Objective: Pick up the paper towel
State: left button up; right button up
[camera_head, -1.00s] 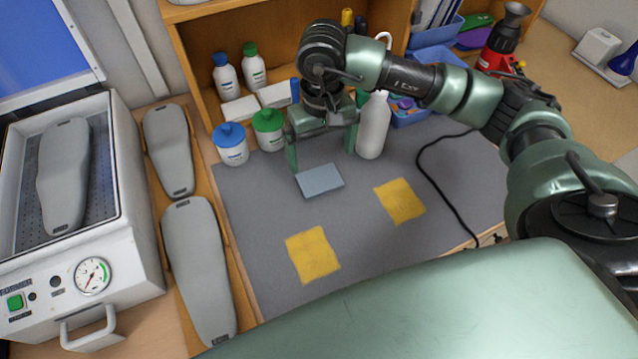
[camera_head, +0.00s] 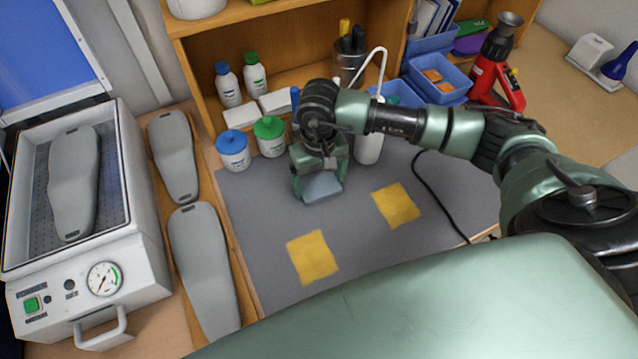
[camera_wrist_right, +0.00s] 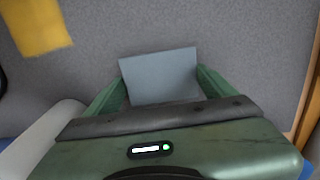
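The paper towel (camera_head: 322,188), a folded blue-grey sheet, lies on the grey mat in the middle of the head view. It also shows in the right wrist view (camera_wrist_right: 160,75). My right gripper (camera_head: 321,182) points down over it with one finger at each side. In the right wrist view the two green fingers (camera_wrist_right: 163,88) meet the towel's side edges with no clear gap. The gripper body hides the towel's back part. The towel looks level with the mat; whether it is lifted at all cannot be told. My left gripper is out of view.
Two yellow cloths (camera_head: 313,257) (camera_head: 396,205) lie on the grey mat (camera_head: 270,220). Several bottles and jars (camera_head: 233,150) stand behind at the left. A white spouted bottle (camera_head: 369,148) is close behind my gripper. A black cable (camera_head: 425,185) lies right.

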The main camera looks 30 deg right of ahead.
aim_at(319, 183)
jog(key=shift+c, duration=0.7)
jog(key=shift+r, duration=0.1)
jog(key=shift+r, duration=0.6)
notch_tip(319, 183, up, 19)
jog(key=b, duration=0.4)
jog(key=shift+f, duration=0.15)
